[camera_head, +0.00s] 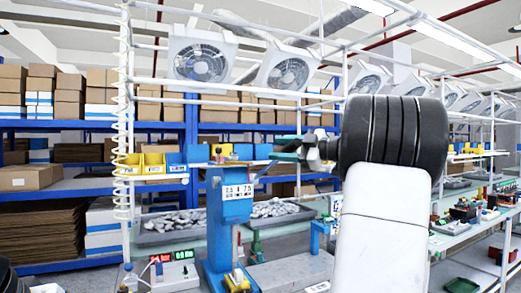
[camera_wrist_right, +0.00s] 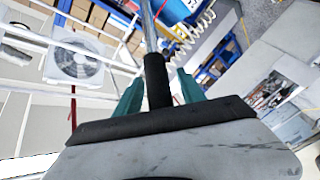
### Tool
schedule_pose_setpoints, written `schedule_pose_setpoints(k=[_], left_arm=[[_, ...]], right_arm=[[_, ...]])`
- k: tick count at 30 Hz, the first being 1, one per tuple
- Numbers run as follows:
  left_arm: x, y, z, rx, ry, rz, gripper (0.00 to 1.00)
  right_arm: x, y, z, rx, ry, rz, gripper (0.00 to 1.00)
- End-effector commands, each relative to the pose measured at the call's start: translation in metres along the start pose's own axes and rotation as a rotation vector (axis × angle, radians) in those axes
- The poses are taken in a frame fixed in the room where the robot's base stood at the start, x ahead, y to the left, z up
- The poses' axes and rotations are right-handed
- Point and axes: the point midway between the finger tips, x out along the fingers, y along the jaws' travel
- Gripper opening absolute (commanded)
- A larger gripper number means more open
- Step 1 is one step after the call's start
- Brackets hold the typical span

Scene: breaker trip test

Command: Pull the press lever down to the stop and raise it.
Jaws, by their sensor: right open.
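The blue press (camera_head: 230,205) stands on the bench left of centre in the head view, with a label plate on its head. Its lever shows in the right wrist view as a metal rod (camera_wrist_right: 148,28) ending in a black grip (camera_wrist_right: 157,82). My right gripper (camera_head: 287,153) is at the lever's end, right of the press head. In the right wrist view its two teal fingers stand open on either side of the black grip, with visible gaps. The fingers and wrist hide much of the lever in the head view. My left gripper is not in view.
A small box with red and green displays (camera_head: 173,270) sits left of the press base. Grey trays of metal parts (camera_head: 172,230) lie behind it. Yellow and blue bins (camera_head: 153,163) hang above. A white frame post (camera_head: 126,120) with a coiled hose stands at left.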

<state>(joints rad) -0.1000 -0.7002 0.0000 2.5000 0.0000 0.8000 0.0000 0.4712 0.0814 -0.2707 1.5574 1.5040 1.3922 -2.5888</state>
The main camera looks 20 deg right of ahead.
Motion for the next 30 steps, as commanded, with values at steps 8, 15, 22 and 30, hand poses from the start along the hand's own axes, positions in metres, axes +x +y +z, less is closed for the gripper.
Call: schedule_pose_setpoints(k=[8, 15, 22, 30], left_arm=[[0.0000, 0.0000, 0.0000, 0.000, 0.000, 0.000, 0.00], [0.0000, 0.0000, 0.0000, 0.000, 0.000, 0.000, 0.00], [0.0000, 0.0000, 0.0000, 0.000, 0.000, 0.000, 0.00], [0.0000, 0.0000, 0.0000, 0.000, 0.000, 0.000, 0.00]], right_arm=[[0.0011, 0.0001, 0.0000, 0.000, 0.000, 0.000, 0.39], [0.0009, 0.0000, 0.0000, 0.000, 0.000, 0.000, 0.00], [0.0008, 0.0000, 0.0000, 0.000, 0.001, 0.000, 0.00], [0.0008, -0.0001, 0.0001, 0.000, 0.000, 0.000, 0.00]])
